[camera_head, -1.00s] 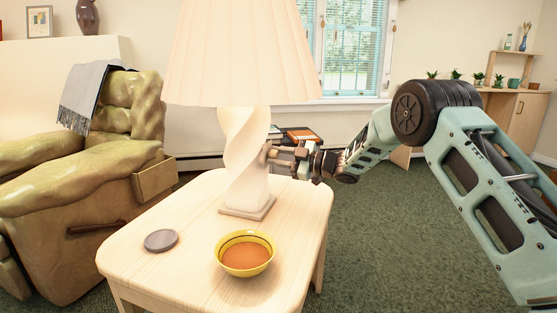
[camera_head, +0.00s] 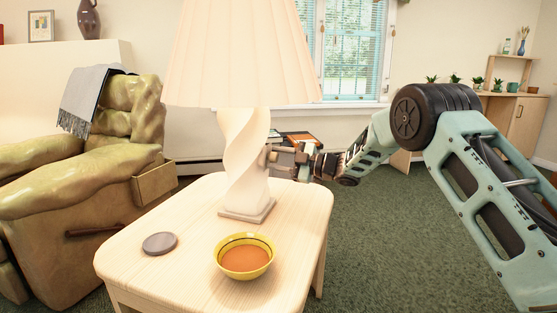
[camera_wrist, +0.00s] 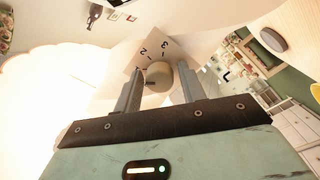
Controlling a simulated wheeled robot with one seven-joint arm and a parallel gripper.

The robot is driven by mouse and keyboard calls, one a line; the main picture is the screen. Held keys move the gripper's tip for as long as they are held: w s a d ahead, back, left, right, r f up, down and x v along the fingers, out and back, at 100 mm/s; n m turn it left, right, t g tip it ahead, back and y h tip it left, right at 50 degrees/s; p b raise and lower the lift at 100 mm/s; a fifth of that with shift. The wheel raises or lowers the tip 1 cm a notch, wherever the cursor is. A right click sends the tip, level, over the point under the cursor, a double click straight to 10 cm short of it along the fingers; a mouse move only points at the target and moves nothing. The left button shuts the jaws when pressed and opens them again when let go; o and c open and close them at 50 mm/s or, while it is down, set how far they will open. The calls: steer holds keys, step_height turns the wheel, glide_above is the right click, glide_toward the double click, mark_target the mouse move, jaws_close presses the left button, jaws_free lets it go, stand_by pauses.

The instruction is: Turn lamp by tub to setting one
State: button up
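The lamp has a white twisted body (camera_head: 243,150), a square base and a pleated cream shade (camera_head: 240,55). It stands on the pale wooden side table (camera_head: 190,270) and glows. My gripper (camera_head: 268,156) is at the right side of the lamp body. In the wrist view, a round beige knob (camera_wrist: 159,75) stands between my two fingers, with narrow gaps seeming to show on both sides. The dial plate (camera_wrist: 150,50) behind it shows 2 and 3; another mark at its left edge is hard to read. The knob has a dark mark on its lower left.
A yellow bowl of orange liquid (camera_head: 244,257) and a grey round coaster (camera_head: 160,243) sit on the table in front of the lamp. A green armchair (camera_head: 80,180) stands at left. Carpet is open at right.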

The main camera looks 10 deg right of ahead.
steer(key=shift+o, duration=0.5)
steer(key=shift+s+d, duration=0.15)
steer(key=shift+d, duration=0.1)
steer(key=p+v, duration=0.4)
steer(key=v, duration=1.3)
steer(key=shift+f, duration=0.1)
steer(key=shift+a, duration=0.15)
